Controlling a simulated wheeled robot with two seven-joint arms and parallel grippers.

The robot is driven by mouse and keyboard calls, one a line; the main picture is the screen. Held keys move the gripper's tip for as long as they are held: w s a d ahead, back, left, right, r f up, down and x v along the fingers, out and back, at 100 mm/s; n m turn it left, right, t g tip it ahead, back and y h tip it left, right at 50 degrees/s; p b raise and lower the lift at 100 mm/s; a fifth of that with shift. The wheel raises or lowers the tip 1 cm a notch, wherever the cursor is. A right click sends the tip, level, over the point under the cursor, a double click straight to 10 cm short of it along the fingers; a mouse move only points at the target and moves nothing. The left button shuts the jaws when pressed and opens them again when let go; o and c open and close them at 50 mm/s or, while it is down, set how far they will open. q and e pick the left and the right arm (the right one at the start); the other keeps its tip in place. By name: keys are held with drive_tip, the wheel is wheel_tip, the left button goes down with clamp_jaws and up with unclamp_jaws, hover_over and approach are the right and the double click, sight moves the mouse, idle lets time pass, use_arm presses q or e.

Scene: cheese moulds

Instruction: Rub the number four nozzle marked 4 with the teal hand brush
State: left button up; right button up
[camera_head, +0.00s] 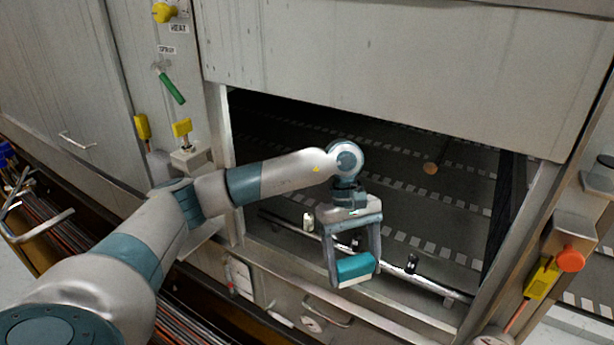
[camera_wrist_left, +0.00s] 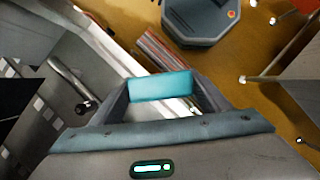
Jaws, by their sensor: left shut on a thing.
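My left gripper (camera_head: 352,262) hangs fingers down in front of the machine's opening and is shut on the teal hand brush (camera_head: 355,267). The brush also shows between the fingers in the left wrist view (camera_wrist_left: 160,86). A pale strip shows along its lower edge in the head view. Several small nozzles sit along a silver pipe (camera_head: 440,288) across the opening: a light one (camera_head: 308,222), a dark one (camera_head: 355,244) partly behind the gripper, and a dark one (camera_head: 411,263) to the right. The brush looks apart from them. I cannot read a 4 on any. My right gripper is out of view.
The opening's metal frame (camera_head: 225,165) and raised panel (camera_head: 400,70) surround the dark conveyor (camera_head: 440,185). A red button (camera_head: 570,259) and yellow box (camera_head: 541,278) are at right. A green handle (camera_head: 171,88) is at upper left.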

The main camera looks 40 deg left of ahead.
use_arm(q)
drive_tip(key=w+a+r+n+t+y+p, duration=0.2)
drive_tip(key=w+a+n, duration=0.5)
drive_tip(key=a+n, duration=0.4)
drive_tip(key=w+a+r+n+t+y+p, duration=0.2)
drive_tip(key=w+a+n+t+p, duration=0.3)
drive_tip(key=w+a+n, duration=0.3)
drive_tip(key=a+n, duration=0.4)
drive_tip(key=n, duration=0.3)
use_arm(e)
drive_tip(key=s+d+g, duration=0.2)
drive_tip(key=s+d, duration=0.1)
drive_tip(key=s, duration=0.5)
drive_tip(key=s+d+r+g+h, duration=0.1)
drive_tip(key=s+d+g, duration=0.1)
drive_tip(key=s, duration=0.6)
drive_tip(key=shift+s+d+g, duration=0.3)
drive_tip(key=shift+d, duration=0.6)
